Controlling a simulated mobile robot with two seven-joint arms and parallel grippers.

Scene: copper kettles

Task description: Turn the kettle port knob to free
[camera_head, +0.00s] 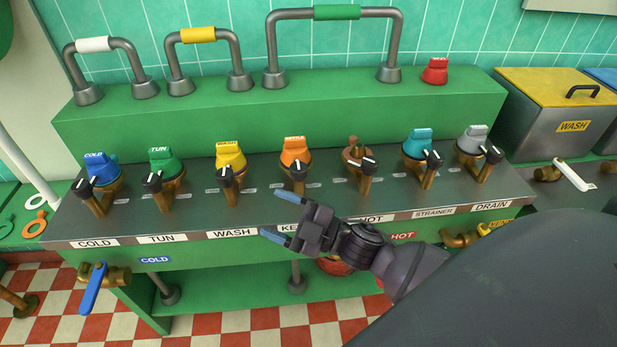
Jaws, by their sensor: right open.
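The kettle port has an orange top (294,150) with lettering on it and stands mid-row on the sloped panel. A black knob (298,171) with a white pointer line sits on the brass fitting below the orange top. The white "KE..." label (289,227) in front of it is partly hidden by my right gripper. My right gripper (273,213), with blue-grey fingertips, is open and empty. It is in front of and below the kettle knob, slightly left, and appears apart from it. My left gripper is not in view.
Similar ports flank it: yellow wash (230,157) on the left, a brown-topped one (354,151) on the right. Pipe handles (334,12) and a red knob (435,71) stand on the green ledge behind. A wash box (556,110) is at right.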

